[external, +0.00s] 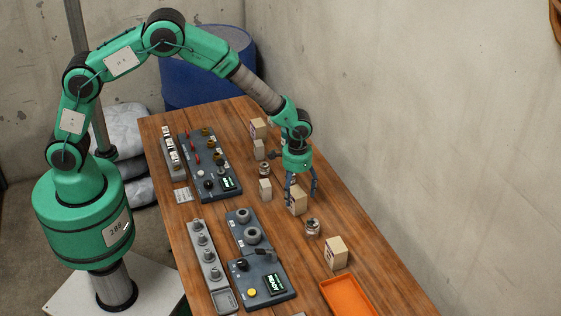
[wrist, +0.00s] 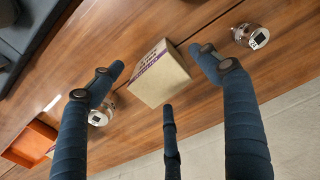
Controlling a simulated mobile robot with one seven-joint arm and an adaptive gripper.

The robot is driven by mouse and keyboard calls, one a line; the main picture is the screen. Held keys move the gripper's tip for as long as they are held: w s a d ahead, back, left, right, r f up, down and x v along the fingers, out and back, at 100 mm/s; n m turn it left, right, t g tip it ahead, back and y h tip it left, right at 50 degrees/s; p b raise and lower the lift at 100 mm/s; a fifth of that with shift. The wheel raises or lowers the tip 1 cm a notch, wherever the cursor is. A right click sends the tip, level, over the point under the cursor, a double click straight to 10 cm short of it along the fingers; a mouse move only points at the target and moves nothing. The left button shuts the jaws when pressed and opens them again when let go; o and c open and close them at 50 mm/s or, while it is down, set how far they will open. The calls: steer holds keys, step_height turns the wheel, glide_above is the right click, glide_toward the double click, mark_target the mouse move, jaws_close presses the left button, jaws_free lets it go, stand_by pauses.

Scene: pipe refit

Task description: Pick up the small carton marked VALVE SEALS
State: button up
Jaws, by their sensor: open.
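A small tan carton (external: 298,203) stands on the wooden table under my gripper (external: 301,188). In the wrist view the carton (wrist: 160,76) has a purple band and dark print on one side; I cannot read the words surely as VALVE SEALS. My gripper (wrist: 160,72) is open, with its blue-grey fingers spread around the carton. In the wrist view there are gaps between the fingers and the carton. Other cartons stand at the near right (external: 336,254), at the left of my gripper (external: 265,189) and farther back (external: 258,129); their labels are too small to read.
Metal fittings stand close by, one in front (external: 312,228) and one behind (external: 264,169). An orange tray (external: 350,297) lies at the near right. Grey control panels (external: 262,268) and a rack of parts (external: 208,262) take up the left side. A concrete wall borders the right.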

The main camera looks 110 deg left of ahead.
steer(key=shift+f+b, duration=0.35)
steer(key=shift+f, duration=1.5)
steer(key=c, duration=1.9)
steer(key=shift+o, duration=0.2)
steer(key=shift+r, duration=0.15)
steer(key=shift+r+p, duration=1)
steer(key=shift+r, duration=3.9)
